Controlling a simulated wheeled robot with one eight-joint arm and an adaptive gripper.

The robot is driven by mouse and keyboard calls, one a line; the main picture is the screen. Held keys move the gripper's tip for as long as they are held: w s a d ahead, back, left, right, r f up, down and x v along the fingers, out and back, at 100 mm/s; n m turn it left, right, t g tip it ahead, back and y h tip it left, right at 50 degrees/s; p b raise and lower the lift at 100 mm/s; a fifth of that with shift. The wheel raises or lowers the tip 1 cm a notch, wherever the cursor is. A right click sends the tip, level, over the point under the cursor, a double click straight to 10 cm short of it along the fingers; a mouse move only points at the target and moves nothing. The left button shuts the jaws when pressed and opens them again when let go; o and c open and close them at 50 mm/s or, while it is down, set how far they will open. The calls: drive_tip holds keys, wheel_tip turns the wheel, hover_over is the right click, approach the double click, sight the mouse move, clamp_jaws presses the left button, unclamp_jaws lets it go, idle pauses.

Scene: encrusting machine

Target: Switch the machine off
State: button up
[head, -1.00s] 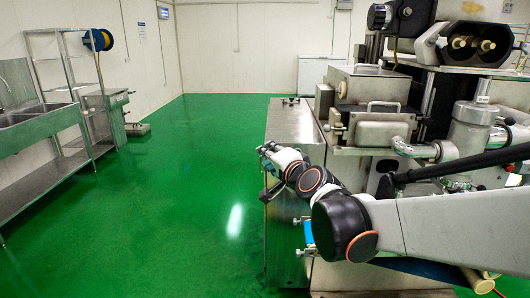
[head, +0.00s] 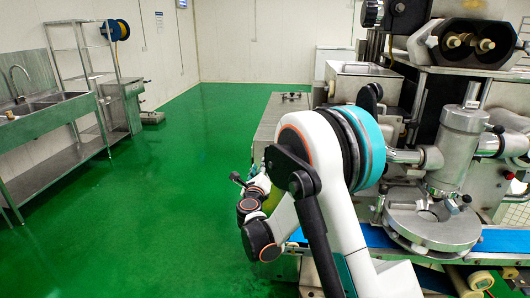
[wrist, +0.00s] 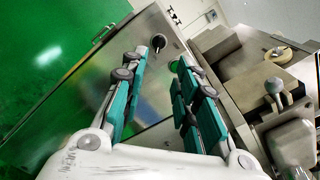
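The encrusting machine fills the right of the head view, with a steel hopper section (head: 365,85) and a round steel outlet head (head: 435,225) over a blue belt (head: 497,242). Its steel cabinet (head: 283,112) also shows in the wrist view (wrist: 135,75). My gripper (wrist: 163,60) is open and empty, its two teal-padded fingers spread over the cabinet. A dark round knob (wrist: 158,42) shows near the left fingertip; I cannot tell whether they touch. In the head view my arm covers much of the cabinet, and the gripper is small and unclear. No marked power switch is readable.
A grey ball-ended lever (wrist: 274,86) stands on the machine right of my gripper in the wrist view. A steel sink bench (head: 45,115) and shelf rack (head: 95,75) line the left wall. The green floor (head: 170,200) between is clear.

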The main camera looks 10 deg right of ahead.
sight(266, 150)
drive_tip(key=b+x, duration=0.3)
drive_tip(key=x, duration=1)
drive_tip(key=shift+w+d+f, duration=0.1)
drive_tip(key=shift+w+f, duration=0.05)
drive_tip(key=shift+w, duration=0.15)
clamp_jaws()
